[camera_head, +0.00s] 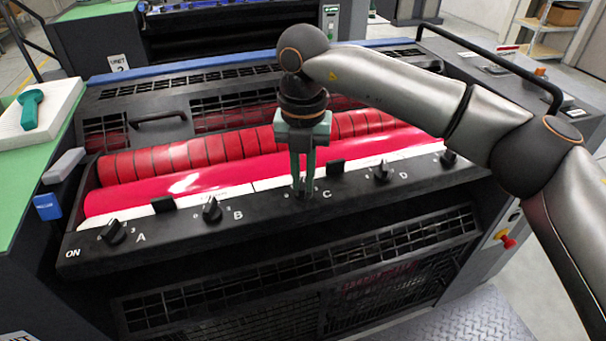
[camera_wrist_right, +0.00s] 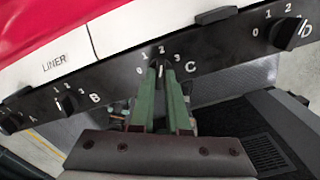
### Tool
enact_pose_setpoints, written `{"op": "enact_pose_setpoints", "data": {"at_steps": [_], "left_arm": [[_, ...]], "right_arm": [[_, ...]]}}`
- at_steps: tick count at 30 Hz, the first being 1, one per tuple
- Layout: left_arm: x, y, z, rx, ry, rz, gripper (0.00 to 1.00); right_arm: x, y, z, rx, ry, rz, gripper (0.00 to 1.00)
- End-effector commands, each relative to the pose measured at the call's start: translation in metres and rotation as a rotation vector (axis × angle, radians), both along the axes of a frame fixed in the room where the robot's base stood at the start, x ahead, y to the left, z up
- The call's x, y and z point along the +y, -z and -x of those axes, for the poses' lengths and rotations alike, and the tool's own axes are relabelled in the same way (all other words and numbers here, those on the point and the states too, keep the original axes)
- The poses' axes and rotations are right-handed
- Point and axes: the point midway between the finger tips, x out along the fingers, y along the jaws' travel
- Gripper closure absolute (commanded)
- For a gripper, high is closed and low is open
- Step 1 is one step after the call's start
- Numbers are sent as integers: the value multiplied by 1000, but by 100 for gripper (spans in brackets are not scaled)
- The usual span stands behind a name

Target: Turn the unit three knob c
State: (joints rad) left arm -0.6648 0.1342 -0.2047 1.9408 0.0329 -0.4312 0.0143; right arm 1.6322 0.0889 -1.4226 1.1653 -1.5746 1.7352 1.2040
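Knob C (camera_wrist_right: 161,68) is a small black knob with a white pointer line, on the black front bar between the knobs B and D. In the right wrist view its scale runs from 0 to 3, and its pointer stands close to the 2. My right gripper (camera_head: 303,190) reaches down to it from above, with its green fingers on either side of the knob. The fingers (camera_wrist_right: 161,75) look closed on it and hide most of its body. My left gripper is in neither view.
Knobs A (camera_head: 113,232), B (camera_head: 211,210) and D (camera_head: 382,171) sit along the same bar (camera_head: 260,215). Red rollers (camera_head: 200,185) lie behind it. A red emergency knob (camera_head: 507,240) is at the right. A green handled tool (camera_head: 31,108) lies on a white block at the left.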

Motion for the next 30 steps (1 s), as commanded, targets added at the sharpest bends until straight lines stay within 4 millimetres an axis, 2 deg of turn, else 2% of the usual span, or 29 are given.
{"op": "enact_pose_setpoints", "data": {"at_steps": [2,20,30], "left_arm": [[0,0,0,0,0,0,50],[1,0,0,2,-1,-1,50],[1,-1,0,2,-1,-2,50]], "right_arm": [[0,0,0,0,0,1,100],[0,-1,0,0,-17,1,100],[0,-1,0,-1,-194,1,100]]}}
